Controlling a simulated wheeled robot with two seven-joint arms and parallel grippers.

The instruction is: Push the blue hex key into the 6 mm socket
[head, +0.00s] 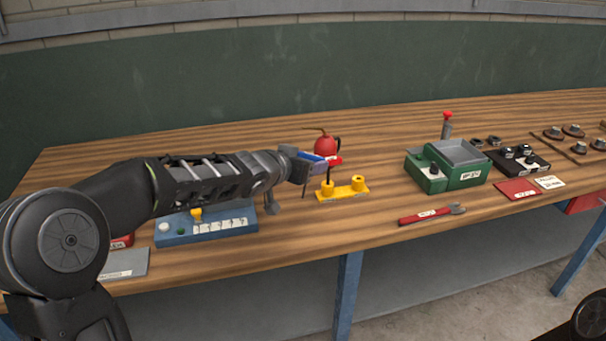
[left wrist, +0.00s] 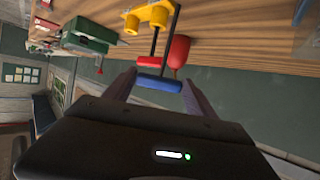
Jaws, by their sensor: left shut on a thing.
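The blue hex key (head: 313,157) is held by its handle in my left gripper (head: 310,168), which is shut on it. Its dark shaft points down, left of the yellow socket block (head: 343,192), and looks apart from it. In the left wrist view the blue handle (left wrist: 158,83) lies across between my left fingertips (left wrist: 159,80). The yellow block (left wrist: 150,14) has two raised sockets. A red-handled key (left wrist: 160,60) stands in one; the other looks empty. No socket size is readable. My right gripper is out of view.
A red oil can (head: 326,145) stands behind the block. A blue labelled box (head: 210,222) is under my left arm. A red-handled tool (head: 430,214) lies right of the block, before a green box (head: 447,170). The bench between block and green box is mostly clear.

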